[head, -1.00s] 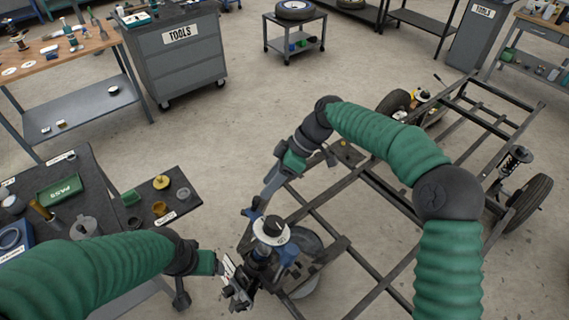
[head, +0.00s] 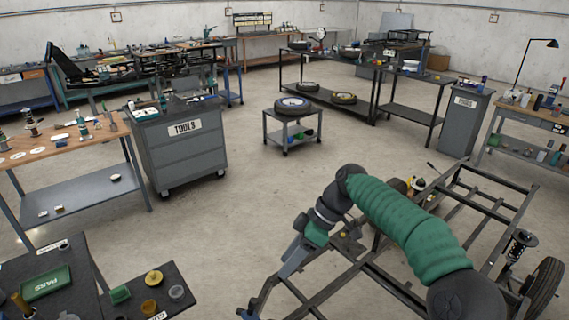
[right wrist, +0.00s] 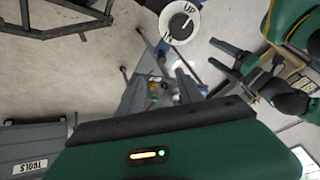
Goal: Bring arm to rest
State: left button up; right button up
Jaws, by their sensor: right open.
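My right arm (head: 405,215), in a green sleeve, reaches from the lower right over the vehicle frame (head: 480,210) in the head view. My left arm is outside the head view. A green and black gripper, seemingly my left (right wrist: 235,65), shows at the right of the wrist view; its jaw state is unclear.
A dark bench with a green PASS tray (head: 46,282) stands at the lower left. A grey TOOLS cabinet (head: 182,150) and a cart with a tyre (head: 291,126) stand behind. A coil spring strut (head: 520,245) is at the frame's right. The middle floor is clear.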

jog(key=s+d+f+m+t+h, duration=0.2)
jog(key=s+d+f+m, duration=0.5)
jog(key=s, duration=0.4)
jog(key=s+d+f+m+t+h, duration=0.2)
jog(key=s+d+f+m+h, duration=0.2)
jog(key=s+d+f+m, duration=0.3)
jog(key=s+d+m, duration=0.1)
jog(key=s+d, duration=0.2)
jog(key=d, duration=0.1)
jog(key=shift+s+f+m+t+h, duration=0.2)
jog(key=shift+s+m+t+h, duration=0.1)
jog(key=shift+s+m+t, duration=0.1)
dwell(0.3)
